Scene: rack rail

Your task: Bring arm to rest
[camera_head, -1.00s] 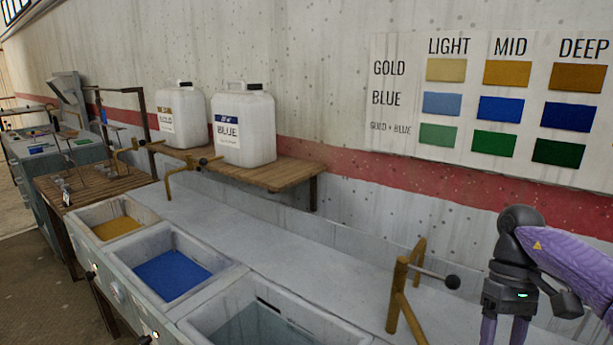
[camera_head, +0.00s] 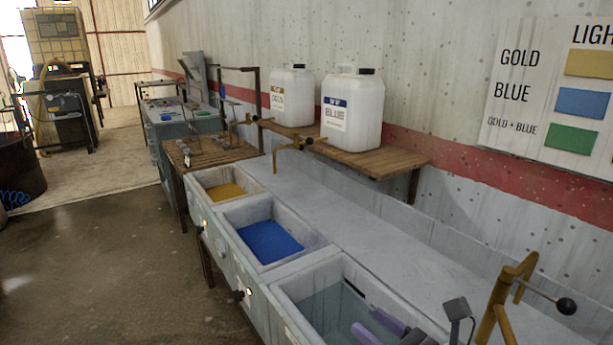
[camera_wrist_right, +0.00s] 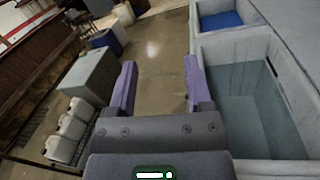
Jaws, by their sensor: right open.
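My right gripper (camera_head: 376,328) shows at the bottom edge of the head view, its two purple fingers in front of the nearest basin, which holds clear grey-green water (camera_head: 335,305). In the right wrist view the gripper (camera_wrist_right: 160,88) is open, with its fingers apart and nothing between them. There it hangs beside the basin wall (camera_wrist_right: 207,125), with floor showing past the fingertips. Most of my right arm is out of view. My left gripper is not in view.
The blue basin (camera_head: 270,243) and gold basin (camera_head: 226,192) lie farther left. Two white jugs, blue (camera_head: 352,110) and gold (camera_head: 291,97), stand on a wooden shelf (camera_head: 385,165). Open floor (camera_head: 110,260) lies left.

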